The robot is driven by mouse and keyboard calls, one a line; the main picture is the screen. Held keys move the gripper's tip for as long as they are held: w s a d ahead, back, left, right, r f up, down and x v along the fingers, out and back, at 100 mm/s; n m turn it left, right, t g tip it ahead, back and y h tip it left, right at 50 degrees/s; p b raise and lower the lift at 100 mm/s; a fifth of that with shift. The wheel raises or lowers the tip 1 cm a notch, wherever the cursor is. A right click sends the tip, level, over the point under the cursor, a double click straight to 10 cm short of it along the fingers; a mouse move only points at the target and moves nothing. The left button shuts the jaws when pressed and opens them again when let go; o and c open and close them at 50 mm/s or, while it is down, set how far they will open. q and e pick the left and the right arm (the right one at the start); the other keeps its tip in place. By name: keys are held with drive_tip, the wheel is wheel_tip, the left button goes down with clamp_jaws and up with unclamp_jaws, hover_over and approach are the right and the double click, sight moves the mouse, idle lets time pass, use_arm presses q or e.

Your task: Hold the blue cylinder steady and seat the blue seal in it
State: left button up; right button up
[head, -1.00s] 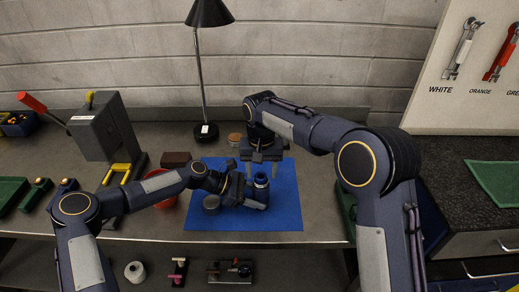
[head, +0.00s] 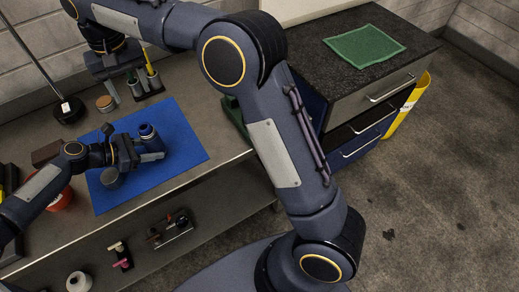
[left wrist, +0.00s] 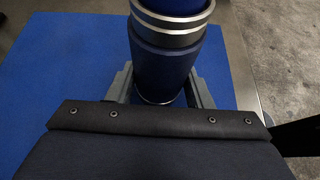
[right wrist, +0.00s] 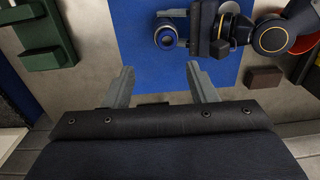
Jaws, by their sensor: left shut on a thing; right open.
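The blue cylinder (head: 150,138) stands upright on the blue mat (head: 188,150). My left gripper (head: 137,152) is shut on it from the left side. In the left wrist view the cylinder (left wrist: 167,62) sits between the fingers, with silver bands and a blue top. From above, in the right wrist view, it shows a blue round end (right wrist: 165,37) with a pale ring. I cannot pick out the blue seal as a separate piece. My right gripper (right wrist: 162,85) is open with nothing between its fingertips, behind the mat at the table's rear, also in the head view (head: 118,72).
A grey round part (head: 111,178) lies on the mat beside my left gripper. Small pots (head: 105,104) with tools stand behind the mat, near my right gripper. A brown block (head: 46,152), a red bowl (head: 62,200) and a lamp base (head: 67,110) are at left.

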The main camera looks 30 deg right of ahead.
use_arm(q)
drive_tip(key=shift+d+r, duration=0.1)
drive_tip(key=shift+r, duration=0.05)
use_arm(e)
drive_tip(key=s+d+r+t+y, duration=0.2)
drive_tip(key=s+d+r+y, duration=0.15)
drive_tip(key=s+d, duration=1.15)
drive_tip(key=s+d+f+t, duration=0.1)
drive_tip(key=s+f, duration=0.3)
drive_tip(key=s, duration=0.4)
drive_tip(key=s+d+f+m+t, duration=0.1)
drive_tip(key=s+d+f+t, duration=0.1)
drive_tip(key=s+f, duration=0.3)
drive_tip(key=s+d, duration=0.1)
drive_tip(key=s, duration=0.3)
drive_tip(key=shift+m+t, duration=0.3)
use_arm(q)
drive_tip(key=o, duration=0.8)
drive_tip(key=shift+o, duration=0.2)
